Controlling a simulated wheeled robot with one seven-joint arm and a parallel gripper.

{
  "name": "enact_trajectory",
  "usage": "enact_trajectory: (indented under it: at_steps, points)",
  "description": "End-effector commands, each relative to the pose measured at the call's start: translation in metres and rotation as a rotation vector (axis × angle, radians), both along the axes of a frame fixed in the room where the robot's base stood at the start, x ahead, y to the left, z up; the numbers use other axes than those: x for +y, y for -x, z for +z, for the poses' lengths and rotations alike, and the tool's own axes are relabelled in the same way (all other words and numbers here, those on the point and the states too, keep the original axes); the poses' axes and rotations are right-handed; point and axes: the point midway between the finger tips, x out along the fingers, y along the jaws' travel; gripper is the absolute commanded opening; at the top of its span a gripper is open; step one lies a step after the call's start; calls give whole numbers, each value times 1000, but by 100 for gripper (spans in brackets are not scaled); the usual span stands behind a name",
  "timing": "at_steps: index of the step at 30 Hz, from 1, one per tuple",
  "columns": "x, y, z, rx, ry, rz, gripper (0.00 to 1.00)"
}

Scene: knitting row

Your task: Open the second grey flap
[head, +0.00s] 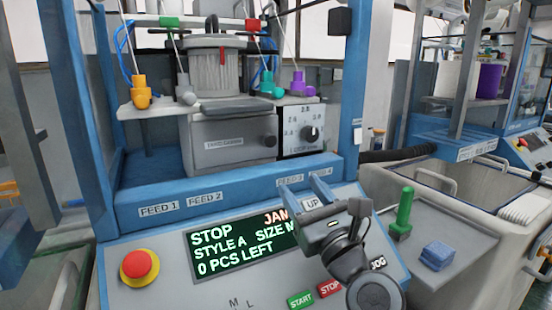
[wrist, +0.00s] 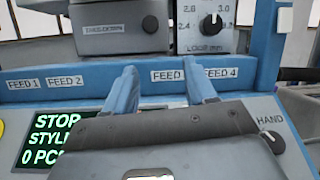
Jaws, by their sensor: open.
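On the knitting machine, a grey front panel (head: 230,128) with a black knob sits below the needle cylinder; its lower part shows in the wrist view (wrist: 108,22) and looks shut. A grey finger-like piece (head: 186,94) stands second from left in a row with orange, teal and purple ones. I cannot tell which of these is the second grey flap. My gripper (head: 305,187) is open and empty, its blue fingers apart in front of the blue rail with the FEED labels. In the wrist view my gripper (wrist: 163,72) points at the FEED 3 and FEED 4 labels.
A loop dial (head: 310,133) is right of the panel. Below are the STOP/JAM display (head: 240,245) and a red button (head: 139,266). Blue posts flank the opening.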

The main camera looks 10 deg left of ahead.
Motion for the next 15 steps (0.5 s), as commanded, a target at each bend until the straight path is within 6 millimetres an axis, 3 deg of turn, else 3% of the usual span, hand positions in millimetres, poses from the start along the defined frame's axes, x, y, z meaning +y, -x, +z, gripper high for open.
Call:
enact_trajectory:
  at_steps: [4,15]
  points:
    - [17,-12,27,22,-110,79,56]
    - [40,-42,48,29,-137,100,56]
